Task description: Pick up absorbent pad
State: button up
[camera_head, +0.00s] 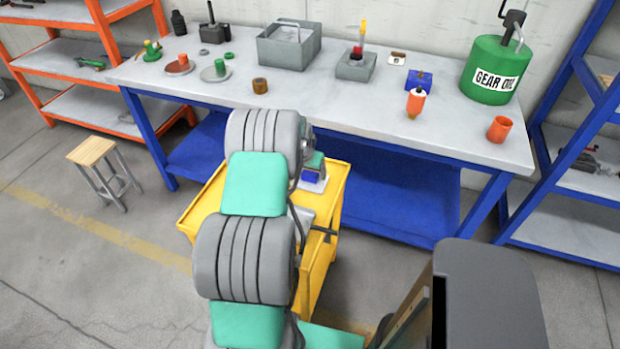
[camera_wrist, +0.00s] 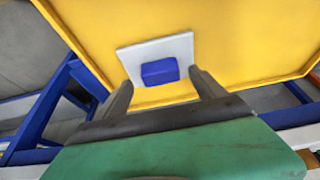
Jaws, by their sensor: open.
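A pale grey-white square pad (camera_wrist: 131,62), which looks like the absorbent pad, lies on the yellow cart top with a blue block (camera_wrist: 160,71) on it. In the head view the pad (camera_head: 318,187) and the blue block (camera_head: 308,178) show partly, beside my arm. My gripper (camera_wrist: 160,82) is open and empty, its two fingers pointing toward the pad, one on each side of the blue block in the picture. The gap between fingertips and pad cannot be judged. My arm hides much of the cart in the head view.
The yellow cart (camera_head: 335,205) has a raised rim and stands before the blue-legged workbench (camera_head: 450,135). On the bench are a grey bin (camera_head: 283,55), a green gear oil can (camera_head: 497,70), an orange cup (camera_head: 499,129) and other items. A stool (camera_head: 92,152) stands left.

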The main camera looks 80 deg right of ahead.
jog(key=shift+x, duration=0.85)
jog(key=shift+w+r, duration=0.1)
jog(key=shift+r, duration=0.05)
jog(key=c, duration=1.5)
jog(key=shift+r, duration=0.3)
notch_tip(320, 180, up, 3)
jog(key=shift+d+f+b, duration=0.1)
jog(key=shift+f+b, duration=0.1)
jog(key=shift+b, duration=0.45)
jog(key=s+a+r+b, duration=0.1)
jog(key=s+a+r, duration=0.2)
jog(key=s+r, duration=0.2)
jog(key=s+a+r+b, duration=0.1)
jog(key=s+r, duration=0.3)
jog(key=s, duration=0.4)
jog(key=shift+a+r, duration=0.4)
jog(key=shift+a, duration=0.5)
